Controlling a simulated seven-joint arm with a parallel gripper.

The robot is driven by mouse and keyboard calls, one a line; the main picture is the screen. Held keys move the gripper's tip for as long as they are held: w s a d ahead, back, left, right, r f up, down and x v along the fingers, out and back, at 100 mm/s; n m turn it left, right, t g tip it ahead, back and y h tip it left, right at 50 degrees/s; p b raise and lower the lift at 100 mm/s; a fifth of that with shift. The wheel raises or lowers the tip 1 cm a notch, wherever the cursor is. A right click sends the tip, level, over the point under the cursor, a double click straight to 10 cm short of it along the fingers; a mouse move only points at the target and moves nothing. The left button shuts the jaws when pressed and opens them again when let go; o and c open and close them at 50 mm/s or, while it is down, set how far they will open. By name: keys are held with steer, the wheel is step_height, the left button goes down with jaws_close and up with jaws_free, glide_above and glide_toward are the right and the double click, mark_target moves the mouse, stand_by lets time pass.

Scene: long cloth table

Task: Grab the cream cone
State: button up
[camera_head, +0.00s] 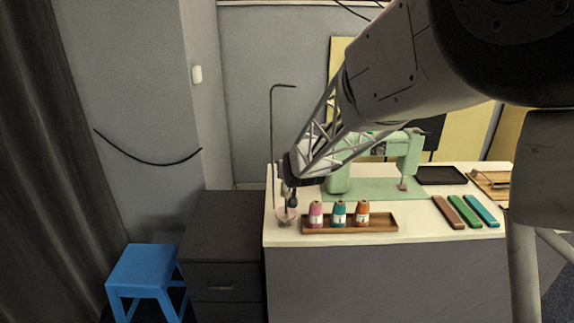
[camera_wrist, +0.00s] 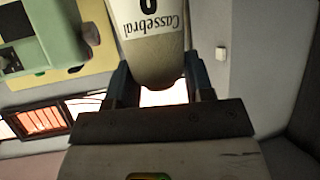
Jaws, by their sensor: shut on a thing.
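The cream cone (camera_wrist: 150,58) fills the top middle of the wrist view, with a white label with black lettering on its side. My gripper (camera_wrist: 161,78) is shut on it, one dark finger on each side. In the head view my gripper (camera_head: 290,190) is at the left end of the white table, above a small round base with a tall bent rod (camera_head: 272,130). The cone is mostly hidden by my gripper there, and I cannot tell whether it touches the stand.
A wooden tray (camera_head: 386,227) with pink (camera_head: 316,214), teal (camera_head: 339,213) and orange (camera_head: 362,212) cones is close to the right. A green sewing machine (camera_head: 410,152) stands behind. Brown, green and blue bars (camera_head: 465,210) lie farther right. A blue stool (camera_head: 145,265) stands left.

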steer(key=s+d, duration=0.2)
steer(key=s, duration=1)
steer(key=shift+s+d, duration=0.25)
stand_by(0.4)
